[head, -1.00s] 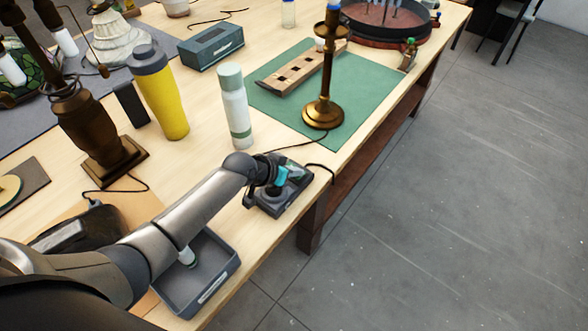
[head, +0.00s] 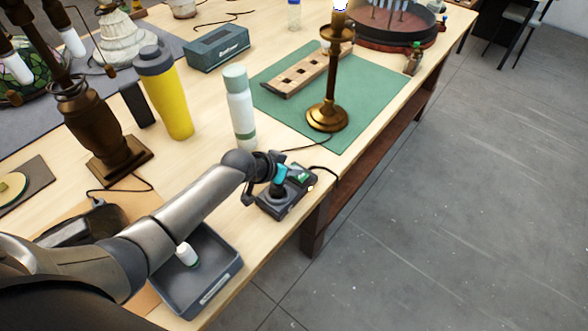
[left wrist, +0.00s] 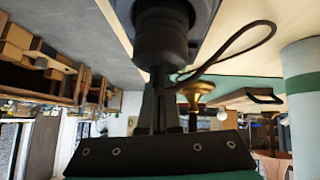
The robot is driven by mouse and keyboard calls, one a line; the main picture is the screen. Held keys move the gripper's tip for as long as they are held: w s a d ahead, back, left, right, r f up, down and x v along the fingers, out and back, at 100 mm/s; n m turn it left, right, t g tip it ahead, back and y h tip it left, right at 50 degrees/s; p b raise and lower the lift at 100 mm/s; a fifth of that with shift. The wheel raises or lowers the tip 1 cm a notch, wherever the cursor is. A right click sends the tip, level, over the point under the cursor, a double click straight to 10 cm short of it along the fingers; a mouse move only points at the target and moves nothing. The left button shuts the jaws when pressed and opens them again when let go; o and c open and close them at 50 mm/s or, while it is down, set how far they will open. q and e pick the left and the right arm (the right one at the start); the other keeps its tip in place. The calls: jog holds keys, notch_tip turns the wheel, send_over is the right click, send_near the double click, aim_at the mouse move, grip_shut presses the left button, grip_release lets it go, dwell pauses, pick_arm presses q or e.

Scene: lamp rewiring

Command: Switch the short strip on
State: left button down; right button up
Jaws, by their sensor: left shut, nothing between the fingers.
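The short strip (head: 284,207) is a dark grey block near the table's front edge, with a black plug on top, a green-lit patch (head: 302,177) and a small amber glow at its right end. My left gripper (head: 278,175) is shut and empty, just above the strip and partly hiding it. In the left wrist view the shut fingers (left wrist: 160,112) point toward the black plug (left wrist: 162,38) and its looped cord; contact cannot be told. The brass lamp (head: 327,115) stands on the green mat with its bulb (head: 340,4) glowing white. My right gripper is out of view.
A white bottle (head: 241,108) and a yellow bottle (head: 168,98) stand behind my left arm. A grey tray (head: 207,300) holding a small white bulb lies under the arm. The green mat (head: 375,95) holds a wooden block with holes.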

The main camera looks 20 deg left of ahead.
pick_arm(q)
jog(key=shift+r, duration=0.15)
jog(key=r+p, duration=0.2)
jog(key=p, duration=0.1)
jog(key=r+p, duration=0.1)
jog(key=r, duration=0.1)
jog(key=shift+d, duration=0.25)
jog(key=v, duration=0.3)
jog(key=p+v, duration=0.1)
jog(key=v, duration=0.1)
jog(key=s+d+p+v, duration=0.1)
jog(key=v, duration=0.2)
jog(key=shift+s, duration=0.15)
jog(key=shift+s+a+r, duration=0.1)
jog(key=shift+s+r, duration=0.3)
jog(key=shift+r, duration=0.1)
